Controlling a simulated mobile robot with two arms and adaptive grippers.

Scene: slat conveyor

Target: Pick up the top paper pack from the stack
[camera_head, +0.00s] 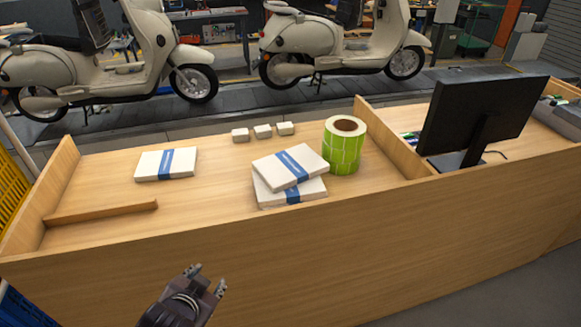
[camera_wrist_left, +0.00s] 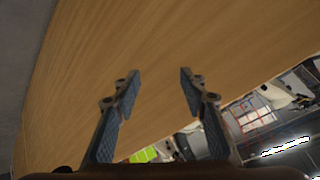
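A stack of white paper packs with blue bands stands on the wooden counter in the head view. The top paper pack (camera_head: 272,173) lies slightly turned on the lower pack (camera_head: 309,190), whose upper face is mostly hidden. My left gripper (camera_head: 208,277) is in front of the counter's front panel, below and left of the stack, apart from it. In the left wrist view its two fingers (camera_wrist_left: 158,90) are spread with nothing between them, facing the wood panel. My right gripper is in neither view.
A single paper pack (camera_head: 153,165) lies on the counter (camera_head: 215,194) at left, near a wooden strip (camera_head: 100,212). A green label roll (camera_head: 341,152) stands close right of the stack. Small white boxes (camera_head: 262,131) sit behind. A divider (camera_head: 395,150) and monitor (camera_head: 484,118) are at right.

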